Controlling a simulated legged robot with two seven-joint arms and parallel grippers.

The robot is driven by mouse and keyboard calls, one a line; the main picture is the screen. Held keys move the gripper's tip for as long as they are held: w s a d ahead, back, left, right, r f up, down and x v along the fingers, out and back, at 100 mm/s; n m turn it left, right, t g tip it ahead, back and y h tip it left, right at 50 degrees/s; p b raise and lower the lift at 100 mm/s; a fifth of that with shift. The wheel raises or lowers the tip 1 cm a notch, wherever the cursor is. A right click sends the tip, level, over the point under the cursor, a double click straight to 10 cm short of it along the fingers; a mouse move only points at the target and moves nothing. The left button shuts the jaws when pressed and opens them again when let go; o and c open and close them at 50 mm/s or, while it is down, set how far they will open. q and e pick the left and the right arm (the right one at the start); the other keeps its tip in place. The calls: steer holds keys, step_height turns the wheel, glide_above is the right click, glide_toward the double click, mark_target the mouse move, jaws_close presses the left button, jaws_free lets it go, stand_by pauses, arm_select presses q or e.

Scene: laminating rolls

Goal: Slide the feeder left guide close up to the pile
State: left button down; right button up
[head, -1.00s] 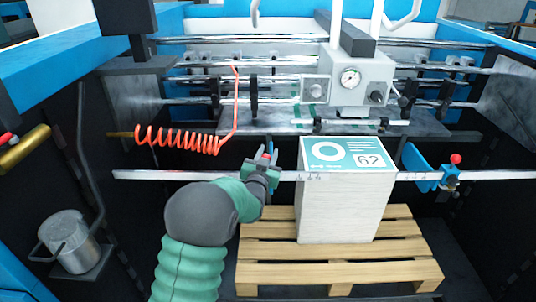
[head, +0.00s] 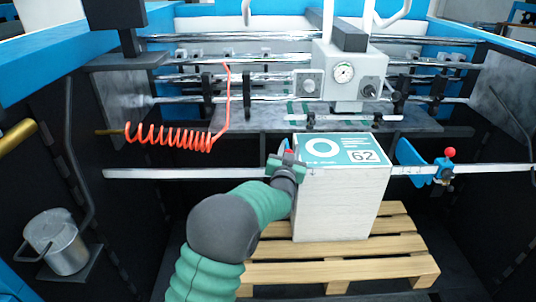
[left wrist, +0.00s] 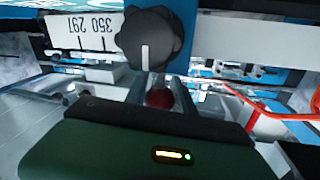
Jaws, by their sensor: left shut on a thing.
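The pile (head: 338,205) is a tall white stack with a teal-and-white top sheet marked 62, standing on a wooden pallet. My left gripper (head: 287,163) is at the pile's left edge, on the white rail (head: 180,173). It is shut on the left guide (head: 284,147), whose blue and red parts barely show; the gripper hides the rest. In the left wrist view, a black knob (left wrist: 152,42) with a white line and a red ball (left wrist: 159,97) show beyond the green gripper body. The left guide appears against or very near the pile; the exact gap is hidden.
The blue right guide (head: 410,160) with its red-knobbed clamp (head: 446,168) stands right of the pile. A grey feeder head with a gauge (head: 344,75) is behind and above. An orange coiled hose (head: 170,136) hangs left. A metal can (head: 58,240) sits lower left.

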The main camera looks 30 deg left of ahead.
arm_select(q)
steer(key=d, duration=0.1)
steer(key=w+d, duration=0.1)
steer(key=shift+w+d, duration=0.3)
steer(key=c, duration=1.1)
jaws_free()
steer(key=shift+o, duration=0.2)
steer(key=b+v, duration=0.3)
steer(key=v, duration=1.3)
steer(key=shift+s, duration=0.4)
steer(key=shift+d, duration=0.1)
